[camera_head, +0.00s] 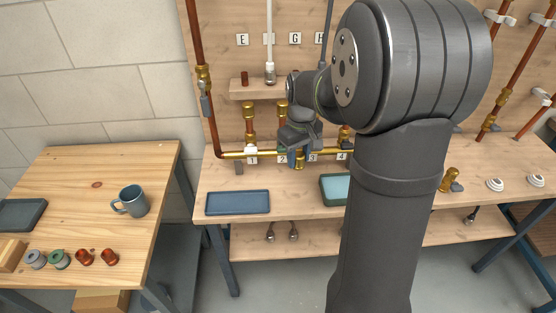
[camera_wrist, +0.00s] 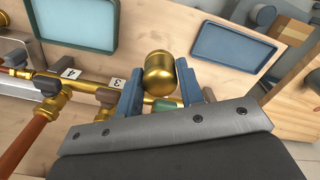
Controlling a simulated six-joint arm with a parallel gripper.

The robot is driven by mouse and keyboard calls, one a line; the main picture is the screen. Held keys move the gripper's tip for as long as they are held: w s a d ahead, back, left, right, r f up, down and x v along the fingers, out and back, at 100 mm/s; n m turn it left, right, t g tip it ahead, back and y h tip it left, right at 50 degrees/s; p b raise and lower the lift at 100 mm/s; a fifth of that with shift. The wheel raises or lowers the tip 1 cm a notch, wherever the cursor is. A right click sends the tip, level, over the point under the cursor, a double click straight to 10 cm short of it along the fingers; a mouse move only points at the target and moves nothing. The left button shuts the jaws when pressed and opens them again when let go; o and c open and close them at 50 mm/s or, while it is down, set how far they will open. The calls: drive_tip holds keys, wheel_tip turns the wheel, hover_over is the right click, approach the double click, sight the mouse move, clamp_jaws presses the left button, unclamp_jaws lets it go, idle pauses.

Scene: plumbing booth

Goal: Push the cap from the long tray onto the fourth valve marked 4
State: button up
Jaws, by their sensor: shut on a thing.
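My gripper (camera_wrist: 159,82) is shut on a brass cap (camera_wrist: 158,68), held between its two blue fingertips. In the head view my gripper (camera_head: 299,150) is in front of the brass pipe row, near the labels 2 and 3, above the bench. The long blue tray (camera_head: 238,202) lies on the bench front left and looks empty; it also shows in the wrist view (camera_wrist: 232,52). The fourth valve (camera_head: 345,134), by the label 4 (camera_head: 342,156), is right of my gripper and partly hidden by my arm. In the wrist view this valve (camera_wrist: 48,86) is at the left.
A green-rimmed tray (camera_head: 326,196) lies in front of valve 4, partly behind my arm. Brass risers (camera_head: 249,122) stand along the horizontal pipe (camera_head: 228,155). A small wooden shelf (camera_head: 254,89) is above. A side table with a mug (camera_head: 132,201) is at left.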

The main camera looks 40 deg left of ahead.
drive_tip(key=w+d+m, duration=0.8)
drive_tip(key=w+d, duration=0.4)
drive_tip(key=d, duration=0.2)
drive_tip(key=w+d+m, duration=0.7)
drive_tip(key=w+d, duration=0.5)
drive_tip(key=d, duration=0.3)
drive_tip(key=w+a+r+n, duration=0.3)
drive_tip(key=a+r+n, duration=0.1)
drive_tip(key=a+r, duration=0.4)
drive_tip(key=s+a+r+n, duration=0.3)
drive_tip(key=a+r+n, duration=0.15)
drive_tip(key=a, duration=0.45)
drive_tip(key=s+a+r+n, duration=0.35)
drive_tip(key=a+r, duration=0.25)
drive_tip(key=a, duration=0.4)
drive_tip(key=shift+w+d+f, duration=0.1)
drive_tip(key=shift+w+f, duration=0.1)
drive_tip(key=shift+f, duration=1.25)
drive_tip(key=shift+w+d+f, duration=0.1)
drive_tip(key=shift+w+f, duration=0.05)
drive_tip(key=shift+f, duration=1.3)
drive_tip(key=shift+f, duration=2.4)
drive_tip(key=o, duration=1.1)
